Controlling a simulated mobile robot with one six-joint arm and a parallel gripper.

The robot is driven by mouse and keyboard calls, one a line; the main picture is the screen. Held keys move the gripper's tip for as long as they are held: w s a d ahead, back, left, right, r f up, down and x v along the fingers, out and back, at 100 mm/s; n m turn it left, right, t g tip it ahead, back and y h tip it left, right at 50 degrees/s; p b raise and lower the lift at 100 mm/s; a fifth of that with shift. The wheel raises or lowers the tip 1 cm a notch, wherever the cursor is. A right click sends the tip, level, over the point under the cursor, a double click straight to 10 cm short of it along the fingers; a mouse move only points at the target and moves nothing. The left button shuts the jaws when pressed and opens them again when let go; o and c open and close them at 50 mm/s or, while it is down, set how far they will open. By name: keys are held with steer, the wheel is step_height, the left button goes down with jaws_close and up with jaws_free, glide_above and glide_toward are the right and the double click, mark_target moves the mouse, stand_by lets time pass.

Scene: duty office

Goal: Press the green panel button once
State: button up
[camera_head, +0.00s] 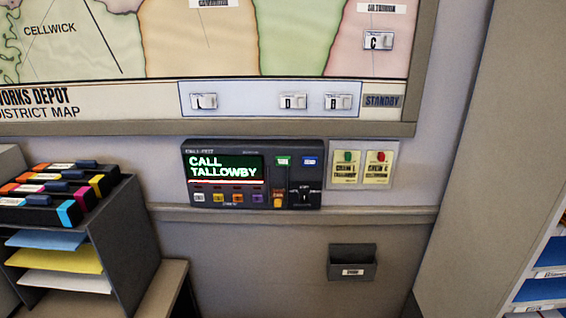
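A dark call panel (250,203) is mounted on the wall below the map, with a lit screen (225,170) reading "CALL TALLOWBY". A small green button (283,161) sits on the panel's face, just right of the screen. A blue button (308,161) is to its right. Several small coloured buttons (237,198) run along the panel's lower edge, beside an orange control (279,198) and a dark lever (304,195). My gripper is not in view, and nothing covers the green button.
A green knob (348,156) and a red knob (379,156) are above yellow cards right of the panel. A ledge (390,215) runs below it, with a small wall bin (352,262) lower down. A dark organiser (120,240) stands at left; the wall before the panel looks clear.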

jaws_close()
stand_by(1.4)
